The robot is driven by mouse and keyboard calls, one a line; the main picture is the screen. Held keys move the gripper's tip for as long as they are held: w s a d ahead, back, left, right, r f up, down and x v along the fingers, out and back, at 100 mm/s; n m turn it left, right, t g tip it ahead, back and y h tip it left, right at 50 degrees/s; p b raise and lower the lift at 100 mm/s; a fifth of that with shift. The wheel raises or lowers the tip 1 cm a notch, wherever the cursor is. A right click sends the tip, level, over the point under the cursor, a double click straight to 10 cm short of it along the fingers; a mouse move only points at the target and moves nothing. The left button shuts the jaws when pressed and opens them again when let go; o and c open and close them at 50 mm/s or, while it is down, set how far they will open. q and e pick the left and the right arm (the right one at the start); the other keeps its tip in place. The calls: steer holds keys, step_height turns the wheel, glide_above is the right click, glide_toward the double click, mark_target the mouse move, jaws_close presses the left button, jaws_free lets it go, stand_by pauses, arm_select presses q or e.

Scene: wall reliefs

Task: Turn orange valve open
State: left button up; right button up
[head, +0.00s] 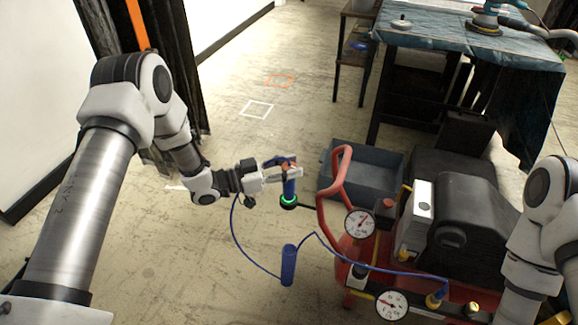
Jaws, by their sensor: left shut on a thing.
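My left gripper (284,170) is shut around the upper part of a blue cylinder (290,189), left of the red compressor. The cylinder stands roughly upright and has a glowing green ring (288,201) near its lower end. A small orange-red patch (281,160) shows at the fingers; it is too small to tell whether it is the orange valve. No other clear orange valve shows. My right arm enters at the right edge, but its gripper is out of view.
The red compressor (333,200) with its dial gauges (360,223) fills the lower right. A second blue cylinder (288,265) and blue hoses are below the gripper. A grey bin (362,185) and a cloth-covered table (440,35) stand behind. Floor at left is clear.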

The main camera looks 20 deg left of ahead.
arm_select(q)
steer(key=o, duration=1.2)
steer(key=shift+c, duration=0.2)
steer(key=v, duration=1.2)
